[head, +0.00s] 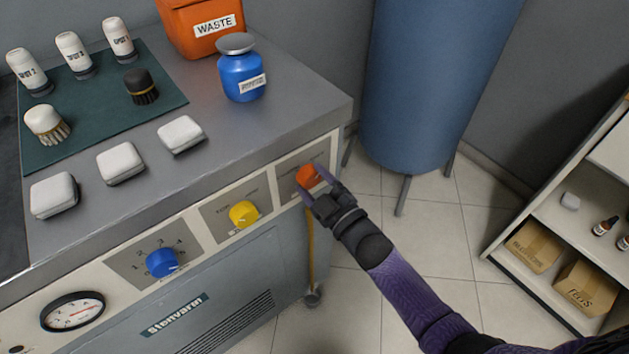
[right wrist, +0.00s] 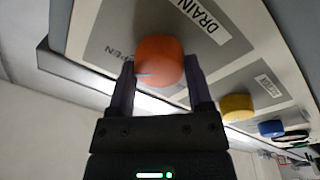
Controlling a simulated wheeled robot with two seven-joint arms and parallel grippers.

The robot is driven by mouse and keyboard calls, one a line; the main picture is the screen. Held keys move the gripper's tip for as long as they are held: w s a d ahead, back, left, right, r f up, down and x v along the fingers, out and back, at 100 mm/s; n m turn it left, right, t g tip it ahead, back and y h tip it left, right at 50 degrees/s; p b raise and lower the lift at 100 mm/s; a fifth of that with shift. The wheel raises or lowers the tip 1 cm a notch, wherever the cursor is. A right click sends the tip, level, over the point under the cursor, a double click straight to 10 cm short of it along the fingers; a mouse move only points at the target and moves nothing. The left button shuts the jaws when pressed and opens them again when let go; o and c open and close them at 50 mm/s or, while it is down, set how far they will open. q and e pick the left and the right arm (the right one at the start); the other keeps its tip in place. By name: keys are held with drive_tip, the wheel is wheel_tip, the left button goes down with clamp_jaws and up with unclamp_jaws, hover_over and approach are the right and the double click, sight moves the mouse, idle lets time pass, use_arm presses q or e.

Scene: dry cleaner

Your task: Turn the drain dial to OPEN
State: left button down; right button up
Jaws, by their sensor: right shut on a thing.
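The orange drain dial (head: 308,176) is at the right end of the machine's front panel. In the right wrist view the dial (right wrist: 160,66) sits between my fingers, beside a white label reading DRAIN (right wrist: 206,14). The word OPEN (right wrist: 120,58) is printed on the grey plate next to the dial; its first letter is unclear. My right gripper (head: 317,188) is shut on the dial, one finger on each side; it also shows in the right wrist view (right wrist: 162,85). The dial's pointer is hard to make out. My left gripper is not in view.
A yellow dial (head: 243,214), a blue dial (head: 162,263) and a gauge (head: 72,312) lie left along the panel. On top stand a blue jar (head: 242,76) and an orange waste bin (head: 200,25). A blue tank (head: 425,85) and a shelf (head: 540,265) stand to the right.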

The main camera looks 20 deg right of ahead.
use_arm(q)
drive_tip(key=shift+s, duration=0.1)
use_arm(e)
drive_tip(key=o, duration=0.9)
drive_tip(key=shift+o, duration=1.9)
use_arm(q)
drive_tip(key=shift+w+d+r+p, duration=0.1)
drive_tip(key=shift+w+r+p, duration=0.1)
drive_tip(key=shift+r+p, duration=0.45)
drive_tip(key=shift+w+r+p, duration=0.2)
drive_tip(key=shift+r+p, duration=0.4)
use_arm(e)
drive_tip(key=v, duration=1)
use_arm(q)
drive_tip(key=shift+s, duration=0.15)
